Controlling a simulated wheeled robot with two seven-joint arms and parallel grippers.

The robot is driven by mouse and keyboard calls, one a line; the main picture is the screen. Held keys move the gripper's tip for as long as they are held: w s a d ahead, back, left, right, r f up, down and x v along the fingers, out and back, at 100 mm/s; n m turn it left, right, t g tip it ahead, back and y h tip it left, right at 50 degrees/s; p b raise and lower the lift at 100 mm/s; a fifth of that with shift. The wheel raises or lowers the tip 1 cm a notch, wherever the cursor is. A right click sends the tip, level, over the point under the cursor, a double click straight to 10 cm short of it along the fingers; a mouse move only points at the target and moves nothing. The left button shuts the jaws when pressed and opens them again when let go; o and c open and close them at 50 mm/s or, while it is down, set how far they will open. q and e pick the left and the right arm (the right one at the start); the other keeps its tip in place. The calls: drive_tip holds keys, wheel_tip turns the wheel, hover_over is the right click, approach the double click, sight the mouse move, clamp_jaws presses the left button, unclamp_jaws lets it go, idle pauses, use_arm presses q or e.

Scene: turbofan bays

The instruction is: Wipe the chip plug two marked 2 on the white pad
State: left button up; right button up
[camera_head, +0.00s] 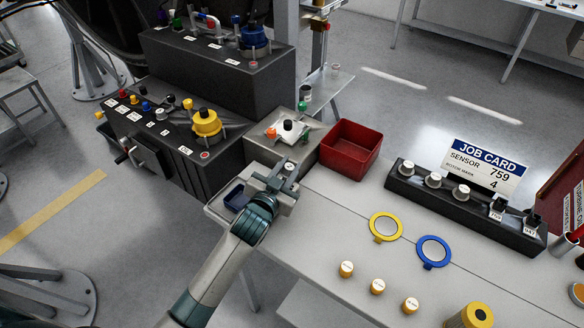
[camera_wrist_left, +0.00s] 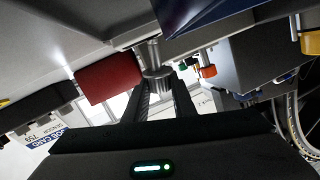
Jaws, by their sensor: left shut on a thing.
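The plug (camera_head: 290,166), with a pale top bearing a dark mark too small to read surely, is at the tips of my left gripper (camera_head: 284,176). In the left wrist view the two dark fingers (camera_wrist_left: 158,93) are shut on this plug, a grey metal cylinder (camera_wrist_left: 154,60). The white pad (camera_head: 284,135) lies on a grey block just beyond the gripper, with a black-topped knob on it. The held plug is on the near side of the pad; I cannot tell its height. My right gripper is not in view.
A red bin (camera_head: 350,150) is to the right, a small blue tray (camera_head: 236,197) to the left. A black rack (camera_head: 450,203) stands farther right. Yellow and blue rings lie on the bench.

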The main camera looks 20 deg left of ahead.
use_arm(q)
drive_tip(key=shift+w+a, duration=0.1)
drive_tip(key=shift+a, duration=0.15)
drive_tip(key=shift+d, duration=0.15)
drive_tip(key=shift+s+d, duration=0.3)
drive_tip(key=shift+d, duration=0.4)
idle(0.3)
drive_tip(key=shift+d+p, duration=0.1)
drive_tip(key=shift+p, duration=0.2)
drive_tip(key=shift+s+d+f, duration=0.1)
drive_tip(key=shift+s+d, duration=0.2)
drive_tip(key=shift+d, duration=0.4)
drive_tip(key=shift+a, duration=0.2)
drive_tip(key=shift+w+a+p, duration=0.3)
drive_tip(key=shift+a+p, duration=0.05)
drive_tip(key=shift+a, duration=0.3)
